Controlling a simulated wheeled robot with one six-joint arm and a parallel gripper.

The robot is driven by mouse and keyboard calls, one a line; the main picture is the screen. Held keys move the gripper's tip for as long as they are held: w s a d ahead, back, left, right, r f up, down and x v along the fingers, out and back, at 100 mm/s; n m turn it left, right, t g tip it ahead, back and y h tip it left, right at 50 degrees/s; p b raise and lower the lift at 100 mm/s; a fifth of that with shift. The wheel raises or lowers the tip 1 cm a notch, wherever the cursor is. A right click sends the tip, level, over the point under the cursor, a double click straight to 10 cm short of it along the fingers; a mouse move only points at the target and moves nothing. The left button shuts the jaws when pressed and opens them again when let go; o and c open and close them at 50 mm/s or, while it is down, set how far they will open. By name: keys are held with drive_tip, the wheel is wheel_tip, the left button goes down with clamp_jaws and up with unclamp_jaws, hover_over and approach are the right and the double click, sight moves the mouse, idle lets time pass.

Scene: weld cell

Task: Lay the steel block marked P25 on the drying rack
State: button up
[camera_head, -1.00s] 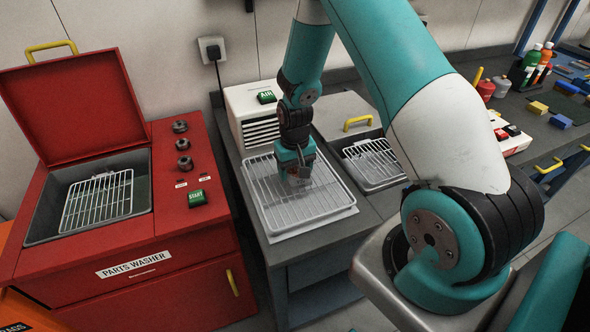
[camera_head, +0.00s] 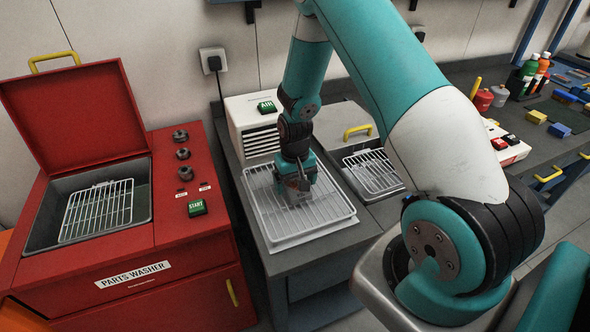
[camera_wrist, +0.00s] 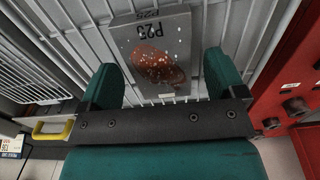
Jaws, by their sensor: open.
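The steel block marked P25 (camera_wrist: 150,62) is a grey plate with a rust-brown patch and small pale spots. In the wrist view it lies flat on the wire bars of the drying rack (camera_wrist: 88,14), with its marking upward. The rack also shows in the head view, as a wire grid (camera_head: 262,203) on the grey bench. My gripper (camera_wrist: 162,72) is open, its two teal fingers apart on either side of the block's near end, with gaps visible. In the head view my gripper (camera_head: 299,192) is low over the rack's middle and mostly hides the block.
A red parts washer (camera_head: 135,240) with its lid up and a wire basket (camera_head: 97,210) stands left. A white AIR unit (camera_head: 250,118) is behind the rack. A basin with a wire basket (camera_head: 372,172) is right of it. Bottles and blocks sit on the far right bench.

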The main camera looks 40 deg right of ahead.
sight(295, 185)
wheel_tip(295, 185, up, 11)
drive_tip(key=b, duration=0.3)
drive_tip(key=s+a+r+n+y, duration=0.2)
drive_tip(key=s+a+r+n, duration=0.3)
drive_tip(key=a+r, duration=0.65)
drive_tip(key=s+a+r+n+y, duration=0.1)
drive_tip(key=s+a+r+n, duration=0.1)
drive_tip(key=s+a, duration=0.3)
drive_tip(key=s+a+r+n+y, duration=0.1)
drive_tip(key=s+a, duration=0.5)
drive_tip(key=s, duration=0.6)
drive_tip(key=shift+r+n, duration=0.75)
drive_tip(key=shift+n, duration=0.45)
